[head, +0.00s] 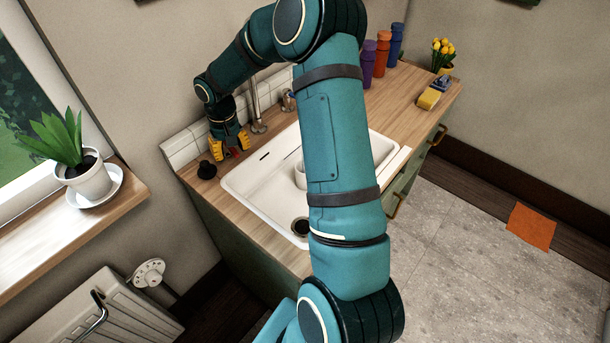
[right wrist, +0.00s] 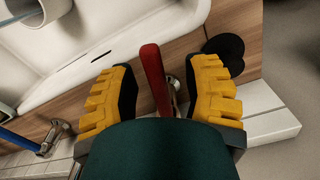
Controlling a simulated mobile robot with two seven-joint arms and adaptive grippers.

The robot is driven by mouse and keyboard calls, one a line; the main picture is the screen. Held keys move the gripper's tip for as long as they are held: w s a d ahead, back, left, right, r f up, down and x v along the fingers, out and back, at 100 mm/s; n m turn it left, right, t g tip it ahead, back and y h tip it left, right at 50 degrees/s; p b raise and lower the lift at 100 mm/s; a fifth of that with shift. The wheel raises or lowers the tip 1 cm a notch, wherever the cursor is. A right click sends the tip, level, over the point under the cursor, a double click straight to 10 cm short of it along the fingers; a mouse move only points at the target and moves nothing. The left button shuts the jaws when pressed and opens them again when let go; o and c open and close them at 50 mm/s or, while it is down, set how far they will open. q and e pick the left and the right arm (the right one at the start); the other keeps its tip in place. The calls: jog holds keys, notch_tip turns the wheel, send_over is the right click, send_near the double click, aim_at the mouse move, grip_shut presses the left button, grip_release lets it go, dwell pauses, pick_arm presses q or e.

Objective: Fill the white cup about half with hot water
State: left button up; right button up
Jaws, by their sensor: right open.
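The white cup (head: 300,176) stands in the sink basin (head: 258,190), partly hidden behind my arm. Part of it also shows in the right wrist view (right wrist: 36,14). My right gripper (head: 234,148) is at the back left corner of the sink, away from the cup. In the right wrist view the right gripper (right wrist: 165,68) is open, its yellow fingers on either side of a red tap lever (right wrist: 152,75) with clear gaps. A blue lever (right wrist: 20,140) lies to its left. The metal spout (head: 257,108) rises behind the sink. My left gripper is out of view.
A black knob-like object (head: 207,170) stands on the counter beside the gripper. White tiles (head: 181,152) edge the wall behind. Several bottles (head: 382,52), a yellow sponge (head: 428,99) and flowers (head: 442,52) stand at the far right. A potted plant (head: 85,170) is on the windowsill.

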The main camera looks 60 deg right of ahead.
jog(key=shift+s+d+n, duration=0.15)
jog(key=shift+d+n, duration=0.15)
jog(key=shift+n, duration=0.3)
dwell(3.6)
jog(key=shift+d+r+n+p, duration=0.15)
jog(key=shift+d+n+p, duration=0.55)
jog(key=shift+n+p, duration=0.45)
jog(key=shift+s+d+n+p, duration=0.1)
jog(key=shift+d+n+p, duration=0.45)
jog(key=shift+n, duration=0.5)
jog(key=shift+a+f+b, duration=0.15)
jog(key=shift+f+b, duration=0.05)
jog(key=shift+b, duration=0.15)
jog(key=shift+a+m+b, duration=0.35)
jog(key=shift+a+m, duration=0.05)
jog(key=shift+m, duration=0.6)
jog(key=shift+r, duration=0.15)
